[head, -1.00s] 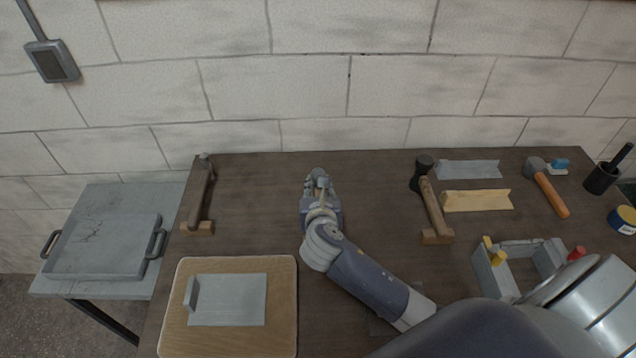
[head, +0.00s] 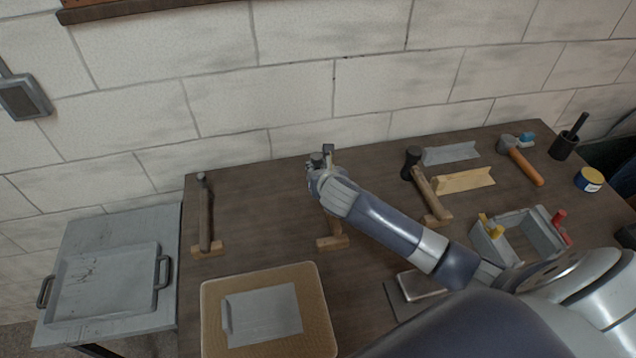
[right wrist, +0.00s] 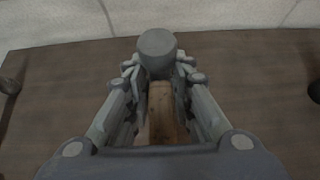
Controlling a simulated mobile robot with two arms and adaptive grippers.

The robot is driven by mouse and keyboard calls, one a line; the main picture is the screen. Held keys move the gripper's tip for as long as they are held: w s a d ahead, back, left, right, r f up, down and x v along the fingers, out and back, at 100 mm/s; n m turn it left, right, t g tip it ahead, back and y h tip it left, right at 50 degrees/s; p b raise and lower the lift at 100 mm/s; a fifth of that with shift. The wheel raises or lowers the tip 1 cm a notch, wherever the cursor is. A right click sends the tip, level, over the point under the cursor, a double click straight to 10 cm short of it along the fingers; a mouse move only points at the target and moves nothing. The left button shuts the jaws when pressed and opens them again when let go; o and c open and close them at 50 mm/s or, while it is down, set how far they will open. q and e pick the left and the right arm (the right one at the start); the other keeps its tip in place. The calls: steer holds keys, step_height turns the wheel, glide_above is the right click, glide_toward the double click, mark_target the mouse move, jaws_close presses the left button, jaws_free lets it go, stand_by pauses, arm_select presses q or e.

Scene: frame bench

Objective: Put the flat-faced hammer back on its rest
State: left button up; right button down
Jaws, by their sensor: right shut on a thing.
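My right gripper (head: 318,170) is shut on a hammer near the back middle of the bench. The hammer's grey metal head (head: 328,149) shows just past the fingers in the head view. In the right wrist view its round grey face (right wrist: 157,52) sits beyond the fingertips, and its wooden handle (right wrist: 162,115) lies between the fingers. A wooden rest (head: 334,243) stands below my right forearm. A short upright wooden piece shows above it; I cannot tell whether the handle touches the rest. My left gripper is not in view.
Similar hammers lie on rests at left (head: 205,215) and right (head: 412,165). An orange-handled hammer (head: 525,165) lies at the back right, near metal and wooden angle pieces. A grey toolbox (head: 515,240), tan board (head: 320,300) and grey tray (head: 105,285) stand nearer. Bench between left hammer and gripper is clear.

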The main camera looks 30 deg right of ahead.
steer(key=shift+f, duration=0.75)
step_height(320, 180, down, 3)
steer(key=shift+a+f, duration=0.1)
steer(key=shift+a, duration=0.05)
steer(key=shift+w, duration=0.1)
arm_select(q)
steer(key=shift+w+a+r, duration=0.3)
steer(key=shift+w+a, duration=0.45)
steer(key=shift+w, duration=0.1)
arm_select(e)
steer(key=shift+f, duration=0.1)
steer(key=c, duration=1.4)
jaws_free()
steer(key=shift+f, duration=0.1)
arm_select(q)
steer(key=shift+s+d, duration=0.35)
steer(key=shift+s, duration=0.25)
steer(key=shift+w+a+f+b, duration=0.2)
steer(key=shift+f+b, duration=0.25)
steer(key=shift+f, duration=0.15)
arm_select(e)
steer(key=v, duration=1.2)
